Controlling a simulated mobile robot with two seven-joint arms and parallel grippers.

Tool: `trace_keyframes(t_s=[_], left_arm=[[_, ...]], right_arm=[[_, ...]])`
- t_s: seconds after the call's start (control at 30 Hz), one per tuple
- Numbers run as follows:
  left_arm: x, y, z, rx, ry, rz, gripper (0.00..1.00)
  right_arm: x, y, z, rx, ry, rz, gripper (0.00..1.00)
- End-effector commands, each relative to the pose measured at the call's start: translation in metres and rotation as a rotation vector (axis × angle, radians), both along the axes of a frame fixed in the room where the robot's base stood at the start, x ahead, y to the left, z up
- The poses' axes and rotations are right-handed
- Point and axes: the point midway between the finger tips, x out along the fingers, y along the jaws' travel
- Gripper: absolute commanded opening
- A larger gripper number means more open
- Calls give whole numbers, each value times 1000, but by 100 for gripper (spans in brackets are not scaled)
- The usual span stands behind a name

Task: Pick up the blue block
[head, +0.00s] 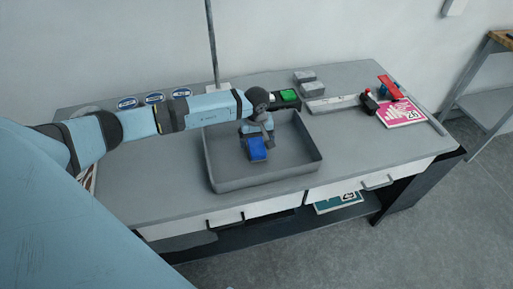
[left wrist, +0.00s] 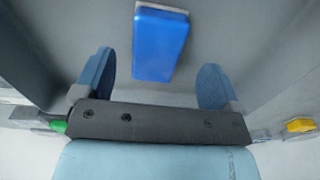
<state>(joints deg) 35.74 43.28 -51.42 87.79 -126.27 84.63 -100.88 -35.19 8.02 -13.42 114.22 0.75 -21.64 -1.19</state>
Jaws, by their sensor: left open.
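The blue block (head: 256,149) lies in a grey tray (head: 290,172) on the table. It also shows in the left wrist view (left wrist: 158,43), at the top middle. My left gripper (head: 256,136) is over the tray at the block and partly covers it in the head view. In the left wrist view its two blue fingers (left wrist: 155,68) are spread, one on each side of the block's line, with clear gaps to it. The jaws are empty. How high the fingertips are above the block is hard to tell. My right gripper is not in view.
The tray walls stand around the block. A pink printed sheet (head: 402,114) and a red item (head: 391,88) lie at the right. A thin pole (head: 212,45) rises at the back. The table's front is clear.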

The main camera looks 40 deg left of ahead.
Motion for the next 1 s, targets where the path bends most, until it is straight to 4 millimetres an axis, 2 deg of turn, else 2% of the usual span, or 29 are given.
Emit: trace_keyframes(t_s=[0.3,0.6,0.63,0.87,1.0], left_arm=[[2,-1,-43,-2,3,2,89],[3,-1,-50,-1,1,0,89],[3,-1,-50,-1,1,1,87],[3,-1,-50,-1,1,1,34],[3,-1,-49,-1,0,1,34]], right_arm=[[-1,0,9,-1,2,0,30],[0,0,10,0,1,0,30],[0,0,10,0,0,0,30],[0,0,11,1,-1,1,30],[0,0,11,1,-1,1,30]])
